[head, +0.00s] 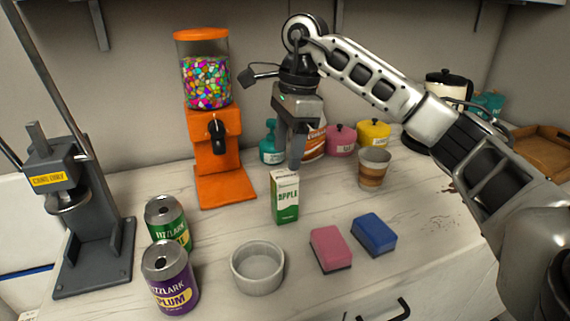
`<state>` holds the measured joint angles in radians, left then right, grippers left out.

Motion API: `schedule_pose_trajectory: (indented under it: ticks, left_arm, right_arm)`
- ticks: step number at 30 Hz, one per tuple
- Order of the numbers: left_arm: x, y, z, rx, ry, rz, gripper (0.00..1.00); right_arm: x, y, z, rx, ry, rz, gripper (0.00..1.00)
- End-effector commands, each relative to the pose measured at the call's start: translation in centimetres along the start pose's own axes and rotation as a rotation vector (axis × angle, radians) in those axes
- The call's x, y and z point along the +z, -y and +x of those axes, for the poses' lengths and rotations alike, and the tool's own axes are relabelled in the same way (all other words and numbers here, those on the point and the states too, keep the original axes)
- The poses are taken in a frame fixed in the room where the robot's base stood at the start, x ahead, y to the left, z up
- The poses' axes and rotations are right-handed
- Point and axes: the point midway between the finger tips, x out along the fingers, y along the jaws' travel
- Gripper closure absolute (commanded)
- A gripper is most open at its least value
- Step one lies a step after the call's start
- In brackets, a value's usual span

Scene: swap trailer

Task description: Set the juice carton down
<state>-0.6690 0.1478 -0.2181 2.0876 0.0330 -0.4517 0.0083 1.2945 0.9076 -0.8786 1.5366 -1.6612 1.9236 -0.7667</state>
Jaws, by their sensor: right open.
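The juice carton (285,199) is a small green and white box marked APPLE. It stands upright on the white wood-grain counter (215,225), near the middle of the head view. My right gripper (296,160) points down just above the carton, with its fingers at the carton's top edge. It is open, and I cannot tell whether a finger touches the carton. My left gripper is not in view.
A white bowl (257,268), a pink sponge (330,248) and a blue sponge (374,234) lie in front of the carton. Two cans, green (167,222) and purple (169,277), stand left. An orange candy dispenser (212,140) and a paper cup (373,168) stand behind.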

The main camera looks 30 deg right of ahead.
Motion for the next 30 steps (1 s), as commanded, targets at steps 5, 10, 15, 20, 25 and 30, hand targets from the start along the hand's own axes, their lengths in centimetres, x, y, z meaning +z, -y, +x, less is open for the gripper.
schedule_pose_trajectory:
  ticks: [5,10,15,20,25,30]
  left_arm:
    - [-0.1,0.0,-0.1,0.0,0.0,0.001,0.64]
    - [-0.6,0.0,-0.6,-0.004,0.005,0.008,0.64]
    - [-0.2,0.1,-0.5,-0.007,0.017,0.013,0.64]
    - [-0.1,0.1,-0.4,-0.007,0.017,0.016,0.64]
    - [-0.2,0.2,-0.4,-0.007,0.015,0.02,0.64]
    - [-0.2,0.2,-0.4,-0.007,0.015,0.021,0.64]
  right_arm:
    - [0.1,0.0,-4.0,-0.003,0.001,-0.002,0.42]
    - [0.1,0.0,-6.7,-0.002,0.0,-0.001,0.42]
    - [0.0,0.0,-7.3,0.001,0.0,0.0,0.42]
    - [0.0,0.0,-7.3,0.002,0.0,-0.001,0.42]
    - [0.0,0.0,-7.2,0.001,0.0,-0.001,0.42]
    - [0.0,0.0,-7.2,0.001,0.0,-0.001,0.42]
